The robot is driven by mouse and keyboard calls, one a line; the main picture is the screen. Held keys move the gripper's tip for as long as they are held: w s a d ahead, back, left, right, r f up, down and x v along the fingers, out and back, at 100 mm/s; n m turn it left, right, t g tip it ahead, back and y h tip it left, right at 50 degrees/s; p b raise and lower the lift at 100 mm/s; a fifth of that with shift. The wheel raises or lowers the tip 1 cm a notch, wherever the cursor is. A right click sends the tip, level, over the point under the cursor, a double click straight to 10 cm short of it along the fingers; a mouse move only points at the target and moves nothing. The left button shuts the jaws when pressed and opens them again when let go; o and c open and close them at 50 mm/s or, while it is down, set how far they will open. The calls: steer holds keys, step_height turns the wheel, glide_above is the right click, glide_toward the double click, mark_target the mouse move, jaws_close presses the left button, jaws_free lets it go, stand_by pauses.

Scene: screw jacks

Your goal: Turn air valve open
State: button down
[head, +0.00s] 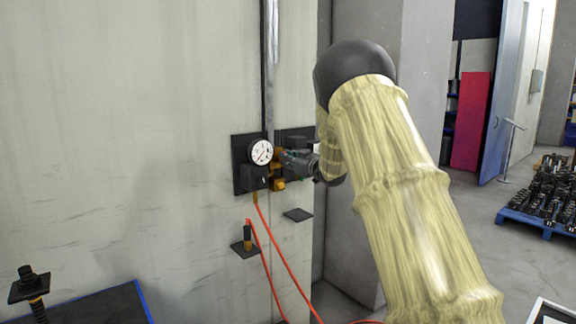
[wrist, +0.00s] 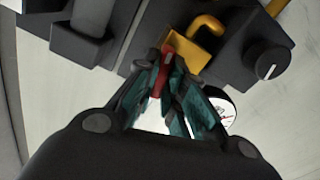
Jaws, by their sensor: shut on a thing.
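The air valve sits on a wall-mounted dark panel, with a yellow body (head: 279,184) just right of a white dial gauge (head: 261,152). In the wrist view a small red lever (wrist: 166,64) shows in front of the yellow part (wrist: 196,60). My gripper (head: 287,157) reaches the panel from the right. In the wrist view its teal-padded fingers (wrist: 163,80) are closed around the red lever. The lever's far end and its joint with the valve are partly hidden by the fingers.
A dark knob (wrist: 268,62) sits right of the yellow part in the wrist view. A vertical grey pipe (head: 269,70) runs above the gauge. Orange hoses (head: 283,255) hang below. A small shelf (head: 298,215) juts out under the panel. A blue pallet (head: 530,221) stands far right.

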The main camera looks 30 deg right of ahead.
steer(key=shift+a+f+n+b, duration=0.1)
steer(key=shift+f+n+b, duration=0.05)
steer(key=shift+n+b, duration=2.45)
steer(key=shift+a+f+n+b, duration=0.1)
steer(key=shift+f+n+b, duration=0.05)
steer(key=shift+n+b, duration=2.4)
steer(key=shift+f+n+b, duration=0.15)
steer(key=shift+n+b, duration=2.3)
steer(key=shift+b, duration=0.25)
steer(key=c, duration=1.5)
jaws_free()
steer(key=shift+r, duration=0.1)
steer(key=shift+s, duration=0.1)
steer(key=s+d, duration=0.1)
steer(key=s, duration=1)
steer(key=shift+s, duration=0.4)
